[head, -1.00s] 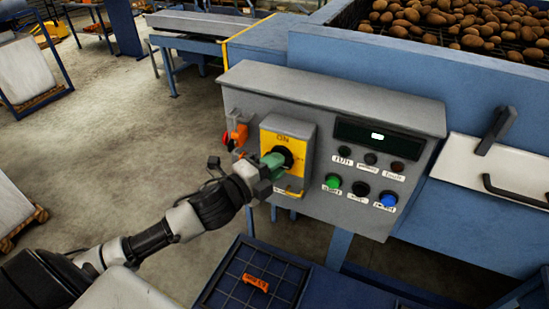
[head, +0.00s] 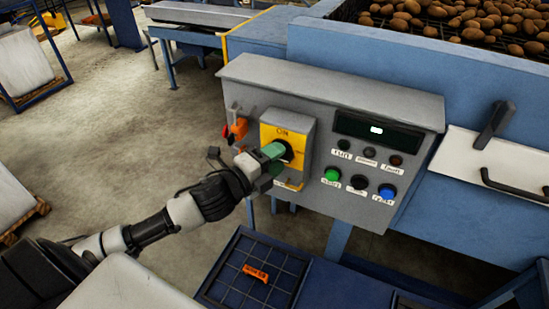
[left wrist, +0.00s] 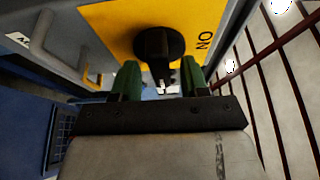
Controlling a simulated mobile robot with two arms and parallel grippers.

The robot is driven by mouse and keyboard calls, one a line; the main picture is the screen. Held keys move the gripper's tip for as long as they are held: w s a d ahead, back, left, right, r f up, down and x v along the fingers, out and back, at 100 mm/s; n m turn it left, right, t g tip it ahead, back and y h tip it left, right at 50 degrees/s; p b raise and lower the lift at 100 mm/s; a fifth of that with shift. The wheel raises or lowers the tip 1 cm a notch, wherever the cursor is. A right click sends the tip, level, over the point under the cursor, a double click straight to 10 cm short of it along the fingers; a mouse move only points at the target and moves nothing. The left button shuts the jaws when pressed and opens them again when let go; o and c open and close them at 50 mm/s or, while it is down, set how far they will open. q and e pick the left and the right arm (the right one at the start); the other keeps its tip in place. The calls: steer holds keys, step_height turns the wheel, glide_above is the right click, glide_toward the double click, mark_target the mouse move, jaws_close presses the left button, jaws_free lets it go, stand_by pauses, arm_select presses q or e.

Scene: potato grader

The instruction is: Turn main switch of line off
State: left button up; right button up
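The main switch is a black rotary knob (left wrist: 160,42) on a yellow plate (head: 296,133) marked ON, at the upper left of the grey control box. In the head view my left gripper (head: 272,153) is at the knob and hides much of it. In the left wrist view the two green fingers (left wrist: 160,78) stand apart, with the knob's grip in the gap between them. Space shows on both sides of it, so the fingers do not look closed on it. The knob's exact angle is hard to tell. My right gripper is not in view.
The grey control box (head: 330,85) also carries a display (head: 378,131), a green button (head: 332,175), a blue button (head: 387,191) and dark ones. An orange item (head: 239,129) hangs at its left side. Below is a blue gridded tray (head: 230,290) with an orange tag (head: 256,273).

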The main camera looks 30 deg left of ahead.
arm_select(q)
steer(key=b+v, duration=0.4)
steer(key=v, duration=0.6)
steer(key=shift+s+a+b, duration=0.2)
steer(key=shift+s+b, duration=0.1)
steer(key=shift+s, duration=0.05)
stand_by(0.4)
